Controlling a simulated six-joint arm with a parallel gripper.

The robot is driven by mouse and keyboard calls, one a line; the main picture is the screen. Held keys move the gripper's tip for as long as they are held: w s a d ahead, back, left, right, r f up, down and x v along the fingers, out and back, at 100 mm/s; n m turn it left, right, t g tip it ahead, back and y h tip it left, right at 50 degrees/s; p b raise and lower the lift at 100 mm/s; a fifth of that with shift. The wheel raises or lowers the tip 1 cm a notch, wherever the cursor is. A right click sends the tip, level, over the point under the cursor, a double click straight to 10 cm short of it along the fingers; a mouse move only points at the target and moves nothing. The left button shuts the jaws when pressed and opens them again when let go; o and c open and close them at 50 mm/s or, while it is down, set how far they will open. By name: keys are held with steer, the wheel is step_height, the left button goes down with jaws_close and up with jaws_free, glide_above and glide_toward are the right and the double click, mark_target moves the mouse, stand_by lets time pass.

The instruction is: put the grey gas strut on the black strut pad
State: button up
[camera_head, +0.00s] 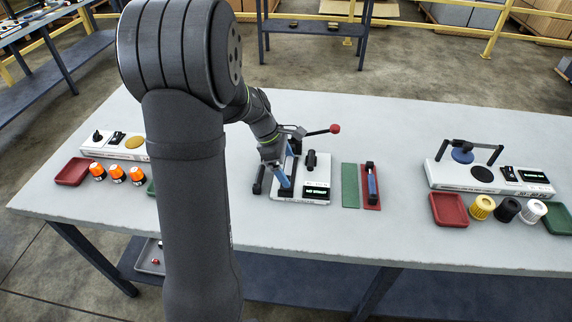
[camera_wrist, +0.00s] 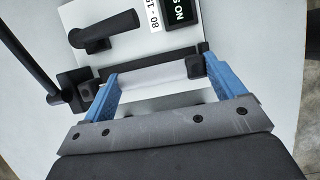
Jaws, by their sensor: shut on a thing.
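In the head view my gripper (camera_head: 285,181) points down at the left part of a white station (camera_head: 312,197) in the middle of the table. In the wrist view my gripper (camera_wrist: 160,74) has its two blue fingers shut on the grey gas strut (camera_wrist: 152,79), a pale grey cylinder with dark end blocks, spanning between them. A black strip (camera_wrist: 202,48), probably the black strut pad, lies just beyond the strut on the station. I cannot tell whether the strut touches it. In the head view the strut is mostly hidden by my gripper.
A red-knobbed lever (camera_head: 334,129) rises behind the station, and a black bar (camera_head: 258,180) stands at its left. To the right are an empty green mat (camera_head: 350,187) and a red mat (camera_head: 371,205) bearing a blue strut (camera_head: 372,184). Other stations stand at both table ends.

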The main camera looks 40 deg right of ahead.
steer(key=shift+f, duration=0.55)
steer(key=o, duration=0.8)
steer(key=v, duration=1.3)
steer(key=shift+s+d+r, duration=0.1)
steer(key=shift+s+r, duration=0.05)
